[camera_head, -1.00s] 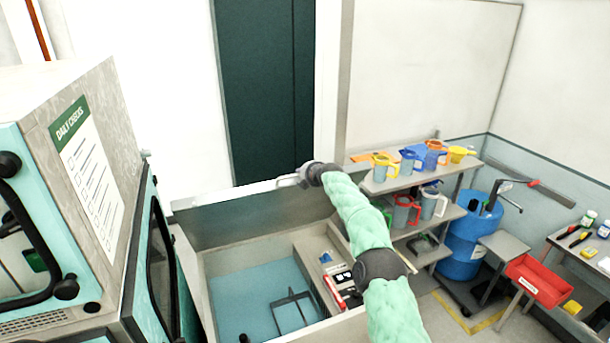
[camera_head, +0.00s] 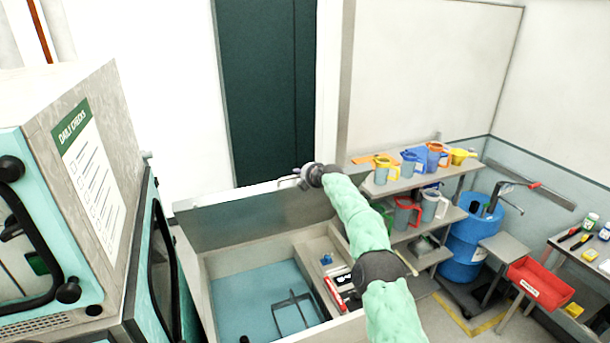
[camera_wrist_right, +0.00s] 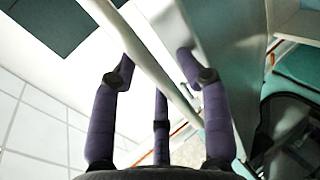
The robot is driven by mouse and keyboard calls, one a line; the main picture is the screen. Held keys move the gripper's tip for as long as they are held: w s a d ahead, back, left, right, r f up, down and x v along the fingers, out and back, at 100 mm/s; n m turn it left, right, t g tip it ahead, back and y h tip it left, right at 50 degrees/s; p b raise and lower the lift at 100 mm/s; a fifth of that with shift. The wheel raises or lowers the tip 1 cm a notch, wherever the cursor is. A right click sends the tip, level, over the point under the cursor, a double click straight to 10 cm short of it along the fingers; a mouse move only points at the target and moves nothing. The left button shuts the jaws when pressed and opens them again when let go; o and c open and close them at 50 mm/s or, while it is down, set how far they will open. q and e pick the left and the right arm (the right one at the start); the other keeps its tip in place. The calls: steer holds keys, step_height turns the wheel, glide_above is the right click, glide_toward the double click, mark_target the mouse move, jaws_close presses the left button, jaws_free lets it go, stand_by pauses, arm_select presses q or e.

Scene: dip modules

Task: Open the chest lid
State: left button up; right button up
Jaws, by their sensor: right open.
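The chest (camera_head: 215,290) stands open in the head view, with a blue-floored bay and a narrower side compartment visible inside. Its grey lid (camera_head: 240,218) is tilted up at the back, roughly upright. My right gripper (camera_head: 297,181) is at the lid's upper edge, near its right end. In the right wrist view its purple fingers (camera_wrist_right: 155,90) are spread apart. The pale lid edge (camera_wrist_right: 150,65) runs diagonally close to the fingers; I cannot tell whether they touch it. My left gripper is not in view.
A teal cabinet (camera_head: 80,190) with a checklist stands close on the left. A shelf of coloured jugs (camera_head: 415,180), a blue drum (camera_head: 468,235) and a red bin (camera_head: 538,282) stand on the right. A dark door (camera_head: 265,90) is behind the lid.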

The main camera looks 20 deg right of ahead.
steer(key=shift+s, duration=0.15)
steer(key=shift+s+d+r, duration=0.1)
steer(key=shift+s+r, duration=0.1)
steer(key=shift+r, duration=0.05)
steer(key=v, duration=1.1)
stand_by(0.4)
steer(key=shift+s+f, duration=0.1)
